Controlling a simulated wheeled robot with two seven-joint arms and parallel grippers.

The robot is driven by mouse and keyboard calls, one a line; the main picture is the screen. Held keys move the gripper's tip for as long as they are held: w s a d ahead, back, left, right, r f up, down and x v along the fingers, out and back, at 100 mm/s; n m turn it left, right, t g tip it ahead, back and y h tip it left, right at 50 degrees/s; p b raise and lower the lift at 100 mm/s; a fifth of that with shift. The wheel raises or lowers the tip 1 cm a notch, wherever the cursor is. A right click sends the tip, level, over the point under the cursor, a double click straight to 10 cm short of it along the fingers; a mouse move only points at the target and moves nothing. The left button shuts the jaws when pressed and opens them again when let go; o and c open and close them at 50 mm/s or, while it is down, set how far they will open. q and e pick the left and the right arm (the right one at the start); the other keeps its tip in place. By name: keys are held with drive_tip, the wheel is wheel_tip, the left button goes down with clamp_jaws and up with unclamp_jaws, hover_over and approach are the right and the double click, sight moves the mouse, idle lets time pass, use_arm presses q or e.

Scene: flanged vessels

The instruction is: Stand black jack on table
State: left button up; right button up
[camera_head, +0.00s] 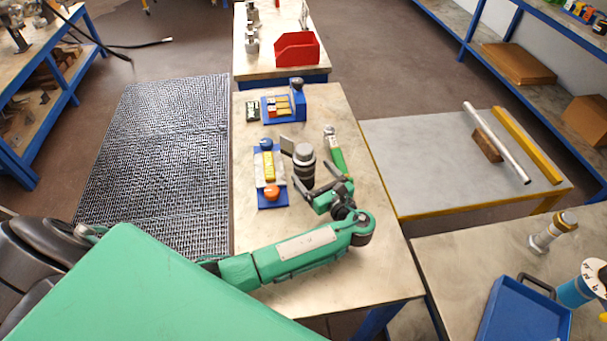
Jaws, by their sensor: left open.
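The black jack (303,161), a dark cylinder with a lighter grey band near its top, appears upright on the middle table (375,265), just right of a blue tray. My left gripper (314,176) reaches in from the lower right of the jack. Its dark fingers are spread, one toward the jack's lower left side and one to its right. Whether they touch it is hard to tell. The jack's lower end is partly hidden by the fingers. My right gripper is not in view.
A blue tray (258,200) with yellow and orange items lies left of the jack. A green-handled tool (337,158) lies close on its right. A blue holder (299,97) stands farther back. The table's right side near my arm is bare.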

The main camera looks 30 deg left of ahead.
sight(304, 162)
use_arm(q)
drive_tip(key=shift+b+x, duration=1.7)
drive_tip(key=shift+x, duration=0.6)
drive_tip(key=shift+a, duration=0.45)
drive_tip(key=c, duration=1.5)
drive_tip(key=shift+r, duration=0.1)
drive_tip(key=shift+c, duration=1.1)
drive_tip(key=shift+r, duration=0.1)
